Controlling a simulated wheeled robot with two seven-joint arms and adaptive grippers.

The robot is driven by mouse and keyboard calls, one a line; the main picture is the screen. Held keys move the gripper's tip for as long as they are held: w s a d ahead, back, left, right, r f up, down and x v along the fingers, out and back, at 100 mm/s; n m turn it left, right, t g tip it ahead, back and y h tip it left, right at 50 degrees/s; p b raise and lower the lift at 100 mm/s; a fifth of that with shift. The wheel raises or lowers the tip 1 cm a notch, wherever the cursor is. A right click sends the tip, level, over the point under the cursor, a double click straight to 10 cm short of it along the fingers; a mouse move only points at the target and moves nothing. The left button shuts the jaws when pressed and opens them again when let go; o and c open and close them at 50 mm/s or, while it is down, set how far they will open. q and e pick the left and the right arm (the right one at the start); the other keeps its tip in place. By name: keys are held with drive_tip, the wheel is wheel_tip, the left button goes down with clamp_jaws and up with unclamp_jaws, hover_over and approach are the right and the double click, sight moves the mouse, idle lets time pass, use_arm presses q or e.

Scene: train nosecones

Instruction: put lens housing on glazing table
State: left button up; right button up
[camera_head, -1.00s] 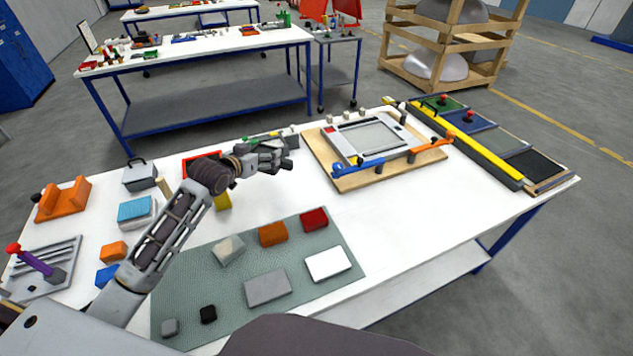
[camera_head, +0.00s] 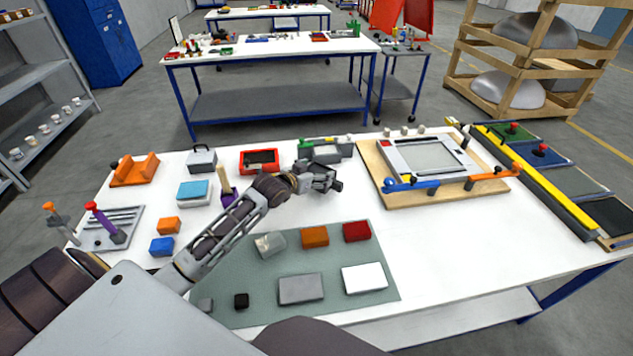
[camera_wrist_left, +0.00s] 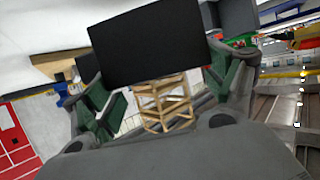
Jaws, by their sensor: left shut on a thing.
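My left gripper (camera_head: 322,177) reaches over the near white table (camera_head: 440,262). It is shut on a black block (camera_wrist_left: 150,42), which fills the upper middle of the left wrist view between the two green-lined fingers (camera_wrist_left: 165,92). Only a small dark part of it shows at the fingertips in the head view, so I cannot confirm from its shape that it is the lens housing. No label shows which table is the glazing table. The near table carries a wooden board (camera_head: 385,200) with a grey window frame (camera_head: 400,155). My right gripper is not in view.
A green mat (camera_head: 235,310) with several blocks lies at the near edge. A red tray (camera_head: 260,161) and a grey-green fixture (camera_head: 328,150) sit close to my left gripper. Bare tabletop lies right of the mat. Another white table (camera_head: 270,46) stands behind, across open floor.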

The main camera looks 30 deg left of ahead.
sight(315, 181)
use_arm(q)
drive_tip(key=shift+f, duration=0.1)
drive_tip(key=shift+f, duration=1.75)
drive_tip(key=shift+f, duration=0.1)
drive_tip(key=o, duration=0.9)
drive_tip(key=shift+s, duration=0.15)
drive_tip(key=v, duration=1.2)
